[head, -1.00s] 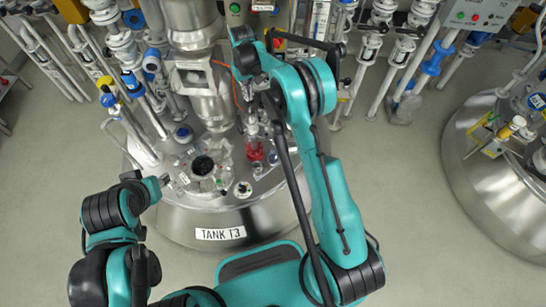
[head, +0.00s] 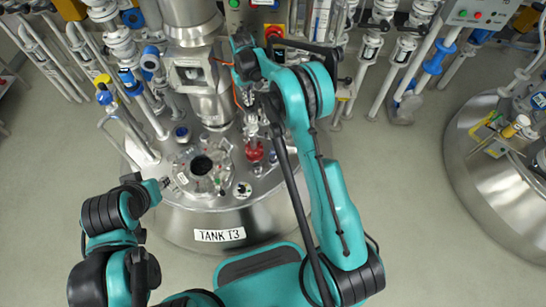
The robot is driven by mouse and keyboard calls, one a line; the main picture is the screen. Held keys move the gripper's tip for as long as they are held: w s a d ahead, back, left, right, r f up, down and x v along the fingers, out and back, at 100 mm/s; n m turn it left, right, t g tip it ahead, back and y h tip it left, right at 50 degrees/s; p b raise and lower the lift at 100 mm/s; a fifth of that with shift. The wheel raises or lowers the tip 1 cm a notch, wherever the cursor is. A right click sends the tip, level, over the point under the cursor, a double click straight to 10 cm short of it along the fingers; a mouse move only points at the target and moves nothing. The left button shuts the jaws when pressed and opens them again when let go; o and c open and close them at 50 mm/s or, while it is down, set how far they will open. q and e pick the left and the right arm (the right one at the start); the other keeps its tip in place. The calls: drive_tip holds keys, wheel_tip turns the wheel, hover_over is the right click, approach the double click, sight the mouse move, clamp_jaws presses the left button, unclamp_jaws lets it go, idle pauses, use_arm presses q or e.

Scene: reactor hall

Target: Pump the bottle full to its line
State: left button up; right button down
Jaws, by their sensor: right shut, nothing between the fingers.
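A small vessel with red in it (head: 255,151), which looks like the bottle, stands upright on the lid of the steel tank marked TANK T3 (head: 219,235). Its fill line is too small to make out. My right gripper (head: 252,128) points down just above and behind the red vessel, shut and empty. The forearm and wrist hide part of this spot, so I cannot tell whether the fingers touch anything. No pump handle shows clearly. My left gripper (head: 164,183) is at the tank's left front edge, away from the vessel; its fingers are too small to read.
A round dark port (head: 202,166) opens in the lid, left of the red vessel. A thick steel column (head: 205,85) rises behind it. Pipes and valves crowd the back. Another tank (head: 480,160) stands at the right. The floor (head: 395,180) between the tanks is clear.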

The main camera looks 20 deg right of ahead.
drive_tip(key=shift+f, duration=0.5)
drive_tip(key=shift+r+p, duration=1.5)
drive_tip(key=shift+r, duration=1.5)
wheel_tip(320, 180, up, 6)
drive_tip(key=p, duration=0.3)
